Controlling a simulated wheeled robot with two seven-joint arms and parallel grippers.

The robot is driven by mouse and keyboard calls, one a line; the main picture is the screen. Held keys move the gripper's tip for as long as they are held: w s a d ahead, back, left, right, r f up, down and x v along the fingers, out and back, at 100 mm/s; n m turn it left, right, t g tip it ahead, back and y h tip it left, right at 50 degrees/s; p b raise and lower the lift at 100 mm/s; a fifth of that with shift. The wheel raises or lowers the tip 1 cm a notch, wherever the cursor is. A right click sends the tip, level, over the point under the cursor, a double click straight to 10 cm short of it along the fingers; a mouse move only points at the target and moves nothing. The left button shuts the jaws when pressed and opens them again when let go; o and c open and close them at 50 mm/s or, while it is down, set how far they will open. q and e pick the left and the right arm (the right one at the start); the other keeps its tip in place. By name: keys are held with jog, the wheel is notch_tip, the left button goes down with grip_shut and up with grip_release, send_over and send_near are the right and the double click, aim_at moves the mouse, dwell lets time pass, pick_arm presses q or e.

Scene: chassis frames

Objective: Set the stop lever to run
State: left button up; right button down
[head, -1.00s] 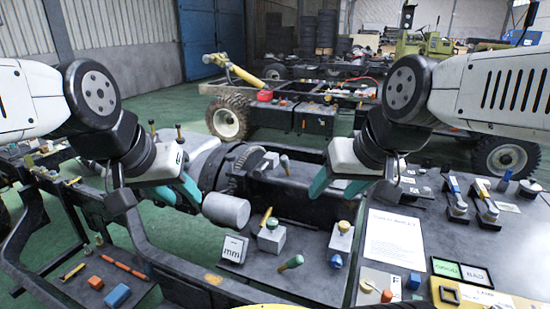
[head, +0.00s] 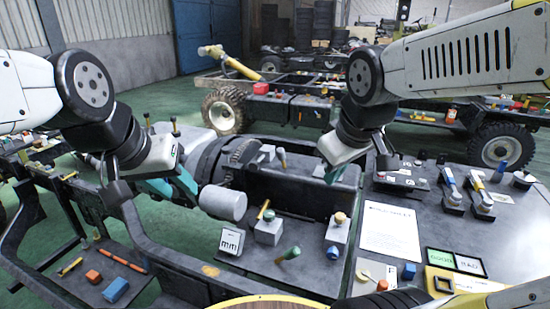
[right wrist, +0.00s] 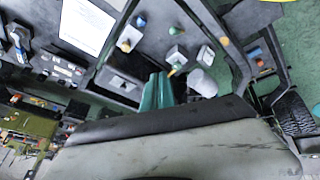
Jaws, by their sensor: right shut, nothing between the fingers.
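Several small levers are in the head view, and I cannot tell which is the stop lever. A yellow-handled lever (head: 264,210) stands on a pale block, also seen in the right wrist view (right wrist: 174,70). A green-handled lever (head: 289,253) leans from the dark plate. A blue-handled lever (head: 449,178) and a yellow-handled lever (head: 479,190) stand on the right-hand panel. My right gripper (head: 333,177) is shut and empty above the dark trough behind the blocks; its teal fingers (right wrist: 156,92) show together. My left gripper (head: 180,195) is open and empty beside the pale cylinder.
The pale cylinder (head: 222,202) sticks out of the dark housing. A knobbed block (head: 337,228), a white "mm" card (head: 232,242) and a printed sheet (head: 391,230) are near the levers. The chassis rail (head: 165,262) runs along the front left.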

aim_at(279, 158)
jog(key=w+a+f+n+h, duration=0.2)
jog(key=w+f+n+h, duration=0.15)
jog(key=w+n, duration=1.05)
jog(key=w+a+f+n+t, duration=0.2)
jog(key=w+a+f+n, duration=0.4)
jog(key=w+a+n, duration=0.3)
jog(key=w+n, duration=0.1)
jog(key=n, duration=0.3)
jog(key=shift+w+f+n+t, duration=0.15)
jog(key=shift+f+n+t, duration=0.05)
jog(key=shift+n+t, duration=0.1)
jog(key=shift+w+d+f, duration=0.55)
jog(key=shift+w+f, duration=0.3)
jog(key=shift+w, duration=0.8)
jog(key=shift+w+d+f, duration=0.5)
jog(key=shift+w+f, duration=0.4)
jog(key=shift+w, duration=0.7)
jog(key=shift+w+d+f, duration=0.55)
jog(key=shift+w+f, duration=0.3)
jog(key=shift+w, duration=0.8)
jog(key=shift+w+r, duration=0.1)
